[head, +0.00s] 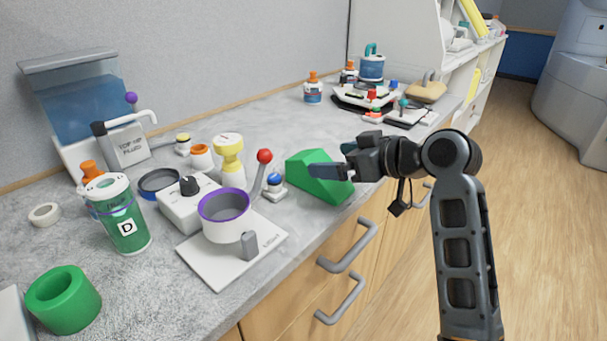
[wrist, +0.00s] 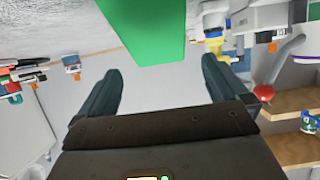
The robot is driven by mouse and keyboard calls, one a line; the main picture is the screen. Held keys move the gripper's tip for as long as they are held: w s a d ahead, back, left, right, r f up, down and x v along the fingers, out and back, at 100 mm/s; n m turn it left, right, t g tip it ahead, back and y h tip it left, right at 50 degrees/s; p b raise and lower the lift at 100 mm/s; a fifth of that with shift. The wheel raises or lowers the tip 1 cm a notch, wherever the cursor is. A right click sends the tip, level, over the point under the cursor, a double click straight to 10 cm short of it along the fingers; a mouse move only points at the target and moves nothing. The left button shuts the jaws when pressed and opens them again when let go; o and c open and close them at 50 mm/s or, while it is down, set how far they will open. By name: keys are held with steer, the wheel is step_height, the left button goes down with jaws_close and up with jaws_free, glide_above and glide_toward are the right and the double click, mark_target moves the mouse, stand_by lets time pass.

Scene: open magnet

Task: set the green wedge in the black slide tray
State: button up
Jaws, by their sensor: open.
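The green wedge (head: 318,180) rests on the grey counter near its front edge, its sloped face showing. In the wrist view the wedge (wrist: 147,28) fills the top middle, beyond my fingertips. My gripper (head: 329,160) is open and empty, with its fingers over and beside the wedge in the head view. Both fingers show apart in the wrist view (wrist: 162,68); I cannot tell whether either touches the wedge. A black tray-like base (head: 343,102) stands farther back with small items on it. I cannot tell surely whether it is the slide tray.
A red-knobbed lever (head: 264,157) and a blue-topped button (head: 274,181) stand just left of the wedge. A purple-rimmed grey cup (head: 225,228) and a green tumbler (head: 122,225) are farther left. The counter between wedge and back wall is fairly clear. Drawer handles (head: 345,247) project below.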

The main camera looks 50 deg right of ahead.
mark_target(317, 158)
steer(key=shift+p+x, duration=0.35)
steer(key=shift+x, duration=3.5)
steer(key=shift+r, duration=0.1)
steer(key=c, duration=1.1)
